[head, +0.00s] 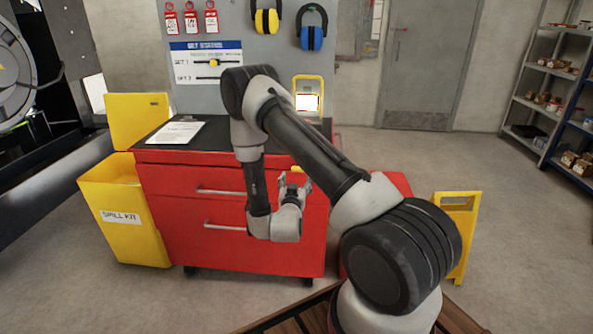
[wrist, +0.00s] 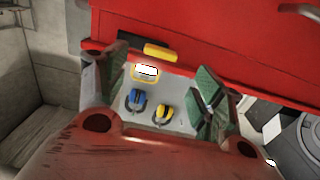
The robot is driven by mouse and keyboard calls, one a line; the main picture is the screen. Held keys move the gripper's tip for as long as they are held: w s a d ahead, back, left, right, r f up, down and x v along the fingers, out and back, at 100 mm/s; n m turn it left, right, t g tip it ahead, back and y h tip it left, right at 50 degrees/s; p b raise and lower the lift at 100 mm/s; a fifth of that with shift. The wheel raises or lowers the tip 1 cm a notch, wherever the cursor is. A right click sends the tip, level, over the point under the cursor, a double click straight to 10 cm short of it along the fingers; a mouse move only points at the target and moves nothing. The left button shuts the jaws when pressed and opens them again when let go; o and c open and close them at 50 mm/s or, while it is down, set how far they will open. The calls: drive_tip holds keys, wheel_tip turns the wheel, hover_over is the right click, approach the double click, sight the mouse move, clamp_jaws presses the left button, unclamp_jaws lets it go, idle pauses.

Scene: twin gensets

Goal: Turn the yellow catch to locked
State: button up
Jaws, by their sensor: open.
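The yellow catch (wrist: 160,52) is a short bar on the red cabinet front, lying nearly level in the wrist view beside a dark slot. In the head view only a small yellow piece of the catch (head: 297,169) shows, just above my gripper (head: 294,184). My gripper (wrist: 158,88) has its two green-padded fingers spread apart with nothing between them. The catch appears just beyond the fingertips, towards the top of the wrist view, and looks apart from them. I cannot read any locked marking.
The red tool cabinet (head: 165,180) has drawer handles and a clipboard (head: 175,132) on its dark top. A yellow spill kit bin (head: 122,225) stands at its left. A yellow folding stand (head: 459,235) is at right.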

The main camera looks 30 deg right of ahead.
drive_tip(key=x, duration=0.7)
drive_tip(key=shift+w, duration=0.2)
drive_tip(key=shift+d, duration=0.1)
drive_tip(key=c, duration=1.5)
